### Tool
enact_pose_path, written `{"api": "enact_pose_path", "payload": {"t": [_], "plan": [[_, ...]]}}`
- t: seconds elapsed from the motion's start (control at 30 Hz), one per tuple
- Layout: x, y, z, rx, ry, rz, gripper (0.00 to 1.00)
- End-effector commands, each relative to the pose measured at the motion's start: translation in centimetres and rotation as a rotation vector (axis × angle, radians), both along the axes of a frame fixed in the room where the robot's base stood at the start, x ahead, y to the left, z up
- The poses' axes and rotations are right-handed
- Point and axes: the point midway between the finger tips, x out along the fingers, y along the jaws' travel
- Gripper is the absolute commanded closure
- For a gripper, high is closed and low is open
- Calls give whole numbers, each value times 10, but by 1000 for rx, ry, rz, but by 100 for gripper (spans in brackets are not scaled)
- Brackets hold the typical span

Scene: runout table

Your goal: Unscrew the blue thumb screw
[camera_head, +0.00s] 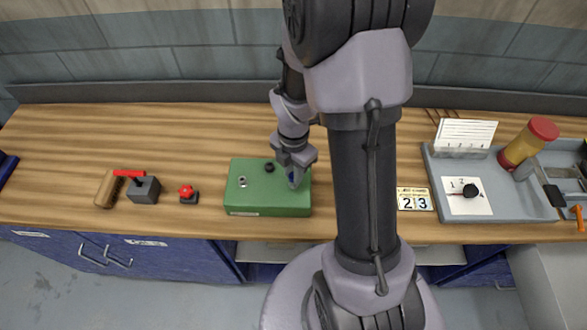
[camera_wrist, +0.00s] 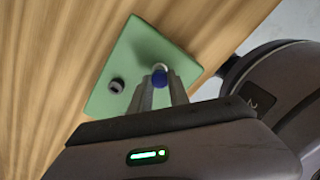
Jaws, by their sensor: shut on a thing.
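A green box (camera_head: 265,198) lies on the wooden table, and its top also shows in the wrist view (camera_wrist: 125,60). My gripper (camera_head: 294,180) is over the right part of the box, fingers pointing down. In the wrist view my gripper (camera_wrist: 160,82) is shut on the blue thumb screw (camera_wrist: 159,76), whose round blue head shows between the fingertips. In the head view the fingers mostly hide the screw. Whether its thread is still in the box cannot be told. A dark knob (camera_wrist: 116,86) stands on the box beside the gripper.
A light round fitting (camera_head: 242,182) is on the box's left part. A red knob on a dark base (camera_head: 188,194), a grey block with a red handle (camera_head: 144,190) and a brush (camera_head: 108,189) stand left. A number plate (camera_head: 414,199) and a grey tray (camera_head: 440,182) lie right.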

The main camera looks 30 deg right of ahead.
Motion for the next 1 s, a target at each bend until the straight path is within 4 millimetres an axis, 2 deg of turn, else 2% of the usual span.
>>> {"api": "enact_pose_path", "payload": {"t": [0.1,0.17,0.4,0.6,0.77,0.8,0.87,1.0], "plan": [[-1,0,4,1,4,188,100],[-1,0,3,1,4,239,100],[-1,0,1,1,3,256,100],[-1,0,2,0,3,449,100],[-1,0,1,1,2,452,100],[-1,0,1,1,2,452,72],[-1,0,1,1,2,452,61],[-1,0,1,1,2,451,60]]}}
